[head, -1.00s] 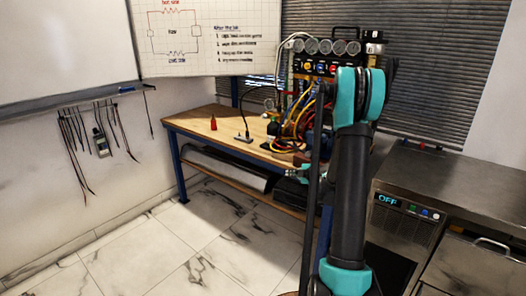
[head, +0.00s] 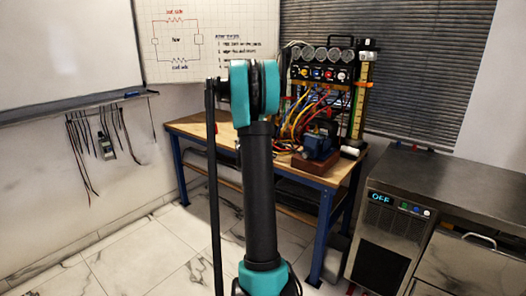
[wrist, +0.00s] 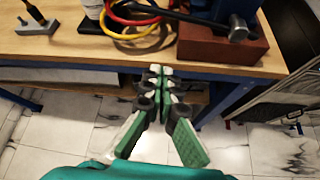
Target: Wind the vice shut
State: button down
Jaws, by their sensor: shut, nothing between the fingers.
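The blue vice (head: 318,143) sits on a reddish-brown block (head: 315,165) at the front right corner of the workbench (head: 190,127). In the wrist view the block (wrist: 215,50) stands at the bench's front edge, with a dark metal bar and rounded end (wrist: 238,28) above it. Most of the vice is cut off there, and its jaw gap cannot be made out. My gripper (wrist: 160,72) is shut and empty, in front of the bench edge and left of the block, apart from it. In the head view my arm hides the gripper.
A gauge panel (head: 322,65) with coloured knobs and looping hoses stands behind the vice. Red and yellow hoses (wrist: 135,12) lie left of the block. A grey clamp-like piece (wrist: 37,25) lies farther left. A steel counter (head: 430,180) stands at the right.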

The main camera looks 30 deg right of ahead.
aim_at(285, 145)
jog(key=r+x, duration=0.1)
jog(key=x, duration=0.9)
jog(key=shift+s+d+r, duration=0.1)
jog(key=shift+d+r, duration=0.1)
jog(key=shift+r, duration=0.75)
jog(key=shift+s+d+r, duration=0.1)
jog(key=shift+d+r, duration=0.15)
jog(key=shift+r, duration=0.65)
notch_tip(285, 145, up, 3)
jog(key=shift+s+d+f+m+t, duration=0.1)
jog(key=shift+s+f+m+t, duration=0.15)
jog(key=shift+m+t, duration=0.35)
jog(key=shift+w+f, duration=0.1)
